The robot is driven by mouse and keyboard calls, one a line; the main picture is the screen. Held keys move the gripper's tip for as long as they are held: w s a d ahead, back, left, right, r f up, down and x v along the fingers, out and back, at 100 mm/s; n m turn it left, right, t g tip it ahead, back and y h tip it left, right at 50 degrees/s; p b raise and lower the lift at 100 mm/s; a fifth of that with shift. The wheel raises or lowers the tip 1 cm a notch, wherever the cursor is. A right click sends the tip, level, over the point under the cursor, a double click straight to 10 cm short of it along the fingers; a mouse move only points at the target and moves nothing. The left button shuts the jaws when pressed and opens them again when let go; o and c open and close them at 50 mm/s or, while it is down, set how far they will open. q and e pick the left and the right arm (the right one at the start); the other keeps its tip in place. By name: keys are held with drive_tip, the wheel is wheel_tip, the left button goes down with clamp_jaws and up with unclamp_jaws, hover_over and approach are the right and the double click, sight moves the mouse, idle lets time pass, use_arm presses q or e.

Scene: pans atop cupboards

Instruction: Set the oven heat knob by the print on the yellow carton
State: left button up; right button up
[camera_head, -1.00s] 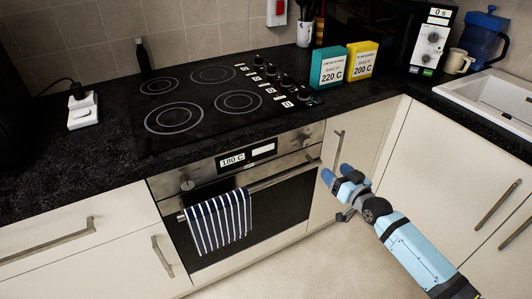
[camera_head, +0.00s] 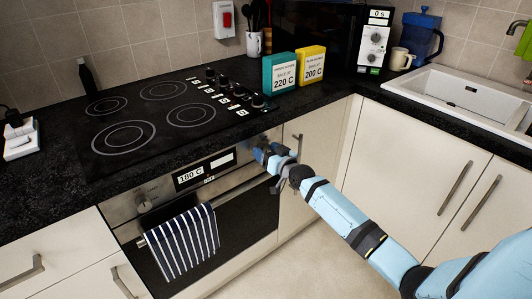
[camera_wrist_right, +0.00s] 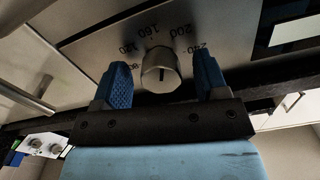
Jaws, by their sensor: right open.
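The oven's display (camera_head: 190,175) reads 180 C. My right gripper (camera_head: 265,153) is at the right end of the oven panel and hides that knob in the head view. In the wrist view the gripper (camera_wrist_right: 163,84) is open, one finger on each side of the knob, not visibly gripping it. My left gripper is out of view.
A teal carton (camera_head: 279,72) reading 220 C stands left of the yellow one. Another knob (camera_head: 144,203) is at the panel's left end. A striped towel (camera_head: 183,243) hangs on the oven handle. Stove knobs (camera_head: 240,91) line the hob's right side.

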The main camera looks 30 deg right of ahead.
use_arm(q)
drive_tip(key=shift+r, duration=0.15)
use_arm(e)
drive_tip(key=shift+w, duration=0.25)
drive_tip(key=c, duration=0.9)
drive_tip(key=shift+r+m+p, duration=0.15)
drive_tip(key=shift+m+p, duration=0.4)
drive_tip(key=shift+m, duration=0.25)
drive_tip(key=m, duration=0.3)
drive_tip(key=shift+a+p, duration=0.1)
drive_tip(key=shift+p, duration=0.2)
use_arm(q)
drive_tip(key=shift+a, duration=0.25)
use_arm(e)
drive_tip(key=o, duration=0.9)
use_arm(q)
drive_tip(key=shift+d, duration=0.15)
